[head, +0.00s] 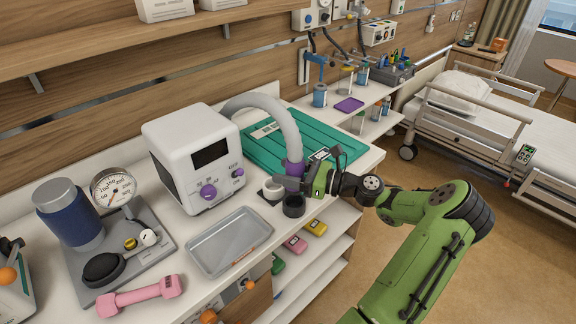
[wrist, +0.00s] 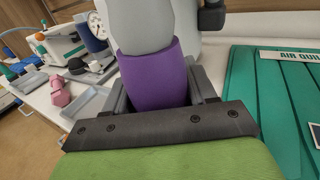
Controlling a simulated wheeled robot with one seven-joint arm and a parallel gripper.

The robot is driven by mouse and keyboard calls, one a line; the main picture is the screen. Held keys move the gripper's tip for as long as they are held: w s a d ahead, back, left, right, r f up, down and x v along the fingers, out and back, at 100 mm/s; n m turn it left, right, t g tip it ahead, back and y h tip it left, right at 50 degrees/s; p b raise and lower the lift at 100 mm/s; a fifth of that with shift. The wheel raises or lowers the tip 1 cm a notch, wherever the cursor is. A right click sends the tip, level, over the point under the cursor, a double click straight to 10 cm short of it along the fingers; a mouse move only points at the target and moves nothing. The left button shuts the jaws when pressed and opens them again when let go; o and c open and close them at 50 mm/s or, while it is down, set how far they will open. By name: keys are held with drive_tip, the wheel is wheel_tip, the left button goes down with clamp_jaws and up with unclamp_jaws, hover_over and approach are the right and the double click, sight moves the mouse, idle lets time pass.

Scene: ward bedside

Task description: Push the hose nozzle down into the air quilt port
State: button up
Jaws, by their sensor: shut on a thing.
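My gripper (head: 289,183) is shut on the purple hose nozzle (head: 293,167), near the front edge of the counter. In the wrist view the nozzle (wrist: 150,75) sits between the two dark fingers, roughly upright, with the grey hose (head: 279,117) rising from it. The nozzle's lower end is hidden by my gripper. A black round socket (head: 294,207), which looks like a port, stands just below my gripper in the head view. A pale ring (head: 272,189) on a dark base is left of it. I cannot tell which is the air quilt port. The green air quilt (head: 326,150) lies behind.
The white blower unit (head: 190,150) with purple knobs stands left of the hose. Shelves with small coloured packs lie below the counter. The floor at right is clear.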

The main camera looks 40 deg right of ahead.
drive_tip(key=w+f+p, duration=0.2)
drive_tip(key=w, duration=0.6)
drive_tip(key=shift+w+a+f, duration=0.15)
drive_tip(key=shift+w, duration=0.15)
idle(0.7)
drive_tip(key=shift+f+b, duration=0.6)
drive_tip(key=shift+f, duration=1.2)
drive_tip(key=o, duration=1.1)
drive_tip(key=shift+f, duration=0.1)
drive_tip(key=p+v, duration=0.1)
drive_tip(key=v, duration=1.4)
drive_tip(key=shift+s, duration=0.4)
